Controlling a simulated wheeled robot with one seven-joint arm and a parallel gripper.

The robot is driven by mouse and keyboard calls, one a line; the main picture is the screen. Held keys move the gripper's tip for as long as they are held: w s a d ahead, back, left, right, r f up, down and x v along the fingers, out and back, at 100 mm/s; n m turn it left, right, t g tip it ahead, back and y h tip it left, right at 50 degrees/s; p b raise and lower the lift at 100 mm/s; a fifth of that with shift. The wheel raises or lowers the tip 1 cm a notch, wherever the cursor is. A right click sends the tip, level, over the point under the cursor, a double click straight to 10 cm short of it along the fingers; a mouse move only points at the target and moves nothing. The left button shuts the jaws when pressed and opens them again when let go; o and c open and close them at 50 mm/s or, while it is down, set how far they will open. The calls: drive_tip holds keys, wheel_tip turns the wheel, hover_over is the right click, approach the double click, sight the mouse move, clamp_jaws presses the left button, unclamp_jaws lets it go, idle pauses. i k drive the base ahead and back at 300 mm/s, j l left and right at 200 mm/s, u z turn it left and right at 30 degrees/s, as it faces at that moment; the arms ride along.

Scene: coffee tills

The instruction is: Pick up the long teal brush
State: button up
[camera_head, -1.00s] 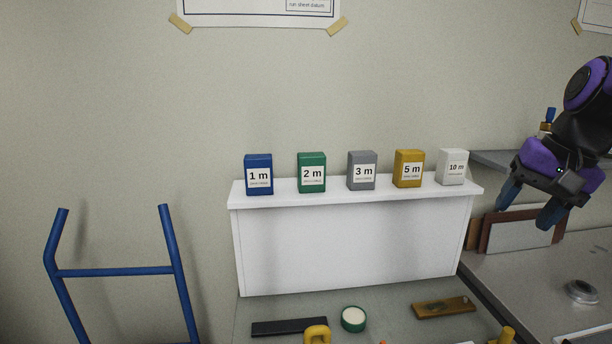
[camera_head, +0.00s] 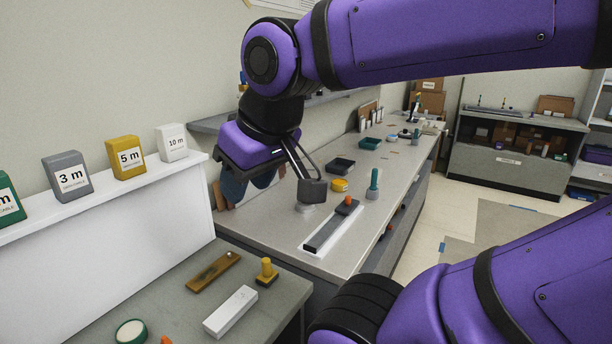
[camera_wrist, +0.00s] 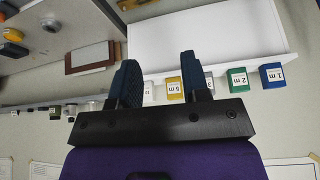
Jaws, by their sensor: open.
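I cannot make out a long teal brush for certain in either view. A teal upright handle on a pale grey base (camera_head: 373,183) stands on the long grey counter (camera_head: 285,243) in the head view; whether it is a brush is unclear. My gripper (camera_head: 247,190) is in front of the counter's left part, to the left of that teal thing and well apart from it. In the wrist view my gripper (camera_wrist: 158,62) has its two dark blue fingers apart with nothing between them.
A white shelf (camera_head: 150,235) carries several labelled range boxes (camera_head: 126,158). The near bench holds a brown block (camera_head: 213,271), a white bar (camera_head: 231,311) and a yellow-knobbed piece (camera_head: 266,272). Black trays (camera_head: 340,165) and a dark bar (camera_head: 325,234) lie on the counter.

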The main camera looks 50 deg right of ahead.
sight(373, 186)
drive_tip(key=z, duration=0.45)
drive_tip(key=l+z, duration=0.15)
drive_tip(key=z, duration=0.8)
drive_tip(key=l+z, duration=0.1)
drive_tip(key=z, duration=0.35)
drive_tip(key=i+l+u, duration=0.15)
drive_tip(key=l, duration=0.3)
drive_tip(key=i+l+u, duration=0.2)
drive_tip(key=l, duration=0.25)
drive_tip(key=l+u, duration=0.15)
drive_tip(key=l, duration=0.35)
drive_tip(key=i+l+u, duration=0.3)
drive_tip(key=i+l, duration=0.2)
drive_tip(key=i, duration=0.15)
